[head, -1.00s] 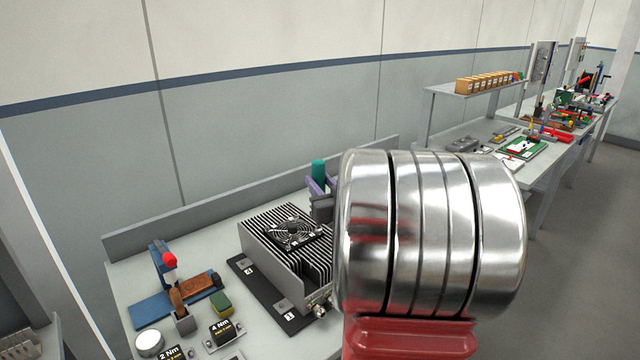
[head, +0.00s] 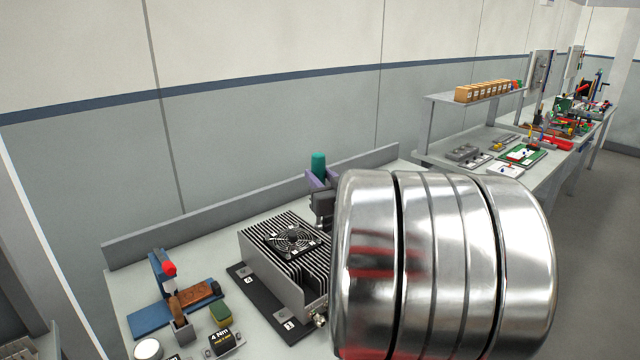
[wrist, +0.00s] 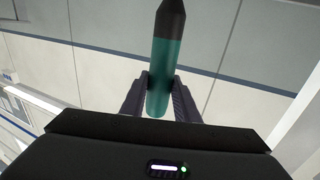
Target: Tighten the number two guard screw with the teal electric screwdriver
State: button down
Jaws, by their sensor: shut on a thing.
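My gripper (head: 320,184) is shut on the teal electric screwdriver (head: 318,162), which it holds upright behind the finned heatsink unit (head: 285,262). In the wrist view the screwdriver (wrist: 160,75) stands between my two fingers (wrist: 159,98), its dark end pointing up in the picture. A dark fan with its guard (head: 293,240) sits on top of the heatsink. The individual guard screws are too small to make out. Number plates show on the black base (head: 262,305), but I cannot pick out number two. The screwdriver's lower part is hidden in the head view.
My large silver arm link blocks the right of the bench. A blue stand with a red-tipped item (head: 168,270), a green-topped block (head: 220,313) and a 4 Nm block (head: 222,340) stand at the left. A grey back rail (head: 250,202) runs behind. Other cluttered benches lie at right.

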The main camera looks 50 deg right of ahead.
jog(key=shift+r, duration=0.95)
